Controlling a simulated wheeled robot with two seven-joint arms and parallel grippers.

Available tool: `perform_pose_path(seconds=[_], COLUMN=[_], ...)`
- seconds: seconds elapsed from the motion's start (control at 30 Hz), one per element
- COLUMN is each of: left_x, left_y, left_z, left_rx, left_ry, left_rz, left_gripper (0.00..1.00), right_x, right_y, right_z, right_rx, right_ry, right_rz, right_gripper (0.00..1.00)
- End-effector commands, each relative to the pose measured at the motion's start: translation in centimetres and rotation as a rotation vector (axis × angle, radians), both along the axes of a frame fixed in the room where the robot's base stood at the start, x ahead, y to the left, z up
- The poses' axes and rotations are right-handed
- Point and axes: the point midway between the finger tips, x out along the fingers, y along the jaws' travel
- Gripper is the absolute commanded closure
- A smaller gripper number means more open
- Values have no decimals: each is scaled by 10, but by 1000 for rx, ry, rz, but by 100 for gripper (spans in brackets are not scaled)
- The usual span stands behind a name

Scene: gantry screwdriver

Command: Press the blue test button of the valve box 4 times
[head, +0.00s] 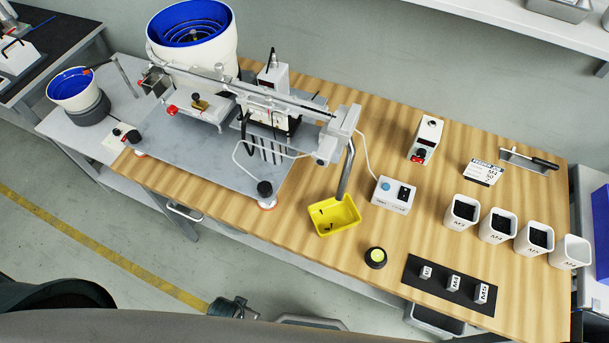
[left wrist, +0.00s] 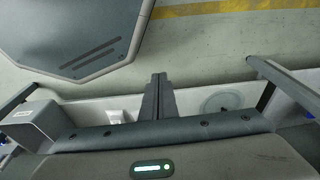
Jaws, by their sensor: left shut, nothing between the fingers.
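The valve box appears to be the small white box (head: 393,196) on the wooden bench, right of the yellow tray. Its blue button (head: 385,187) is on the left of its top face, with a dark panel on the right. A pale cable runs from the box up to the gantry. My left gripper (left wrist: 158,80) shows in the left wrist view with its fingers together and nothing between them, over the floor and away from the box. No gripper is clearly seen at the button. My right gripper is not clearly seen.
A yellow tray (head: 334,215) stands left of the box. A black and yellow round button (head: 376,257) is in front of it. A white device (head: 426,139) stands behind it, and several white bins (head: 462,212) are to the right. The gantry (head: 345,122) is at the back left.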

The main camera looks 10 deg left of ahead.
Motion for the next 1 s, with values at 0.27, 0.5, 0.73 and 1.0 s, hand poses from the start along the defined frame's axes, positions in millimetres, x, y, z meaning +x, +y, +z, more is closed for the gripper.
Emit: perform_pose_path(seconds=[0.27, 0.5, 0.73, 1.0], left_x=[-84, -143, -163, -164], left_y=[21, 36, 41, 41], left_z=[-120, -168, -178, -178], left_rx=[9, 15, 16, 16], left_ry=[58, 85, 93, 93], left_rz=[13, 24, 28, 28], left_gripper=[100, 100, 100, 100], right_x=[0, 0, 0, 0], right_y=[0, 0, 0, 0], right_z=[-36, -53, -56, -55], right_rx=[0, 0, 0, 0], right_ry=[0, 0, 0, 0], right_rz=[0, 0, 0, 0], right_gripper=[100, 100, 100, 100])
